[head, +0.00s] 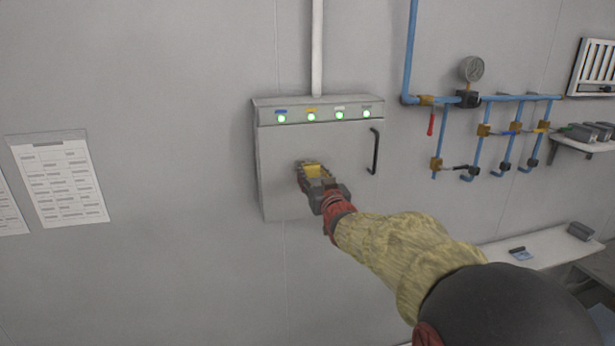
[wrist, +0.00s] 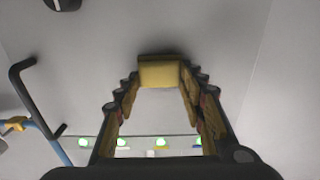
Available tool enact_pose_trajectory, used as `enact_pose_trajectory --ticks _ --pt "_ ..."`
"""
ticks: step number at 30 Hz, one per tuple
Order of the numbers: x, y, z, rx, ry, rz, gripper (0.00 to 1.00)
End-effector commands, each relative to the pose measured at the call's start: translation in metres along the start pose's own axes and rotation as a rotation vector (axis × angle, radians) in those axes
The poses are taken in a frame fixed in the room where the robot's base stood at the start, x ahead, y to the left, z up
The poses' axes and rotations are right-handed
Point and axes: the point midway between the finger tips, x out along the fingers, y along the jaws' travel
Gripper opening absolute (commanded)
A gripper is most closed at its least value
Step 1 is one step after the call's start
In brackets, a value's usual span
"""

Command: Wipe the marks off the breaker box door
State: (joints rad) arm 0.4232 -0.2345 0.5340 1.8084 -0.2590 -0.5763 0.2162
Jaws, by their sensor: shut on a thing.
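The breaker box (head: 315,115) is a light grey wall box with a flat door (head: 285,190) and a black bar handle (head: 374,152) at its right. My gripper (head: 314,172) is in front of the middle of the door. It is shut on a yellow sponge-like block (head: 318,170), which also shows between the fingertips in the wrist view (wrist: 159,74). The block is at or very close to the door face; I cannot tell if it touches. No marks stand out clearly on the door; my gripper hides part of it.
Several green lights (head: 311,116) line the box top, and a conduit (head: 317,50) rises above. Blue pipes (head: 408,50) with a gauge (head: 472,68) are to the right. Paper sheets (head: 62,180) hang at left. A shelf (head: 540,247) is at lower right.

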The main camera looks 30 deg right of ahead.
Motion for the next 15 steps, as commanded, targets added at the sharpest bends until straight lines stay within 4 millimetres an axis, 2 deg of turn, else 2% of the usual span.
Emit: enact_pose_trajectory --ticks 7,15 --pt "0.002 0.02 0.0 0.0 0.0 0.002 0.12" --pt "0.001 0.024 0.001 0.001 0.001 0.001 0.12"
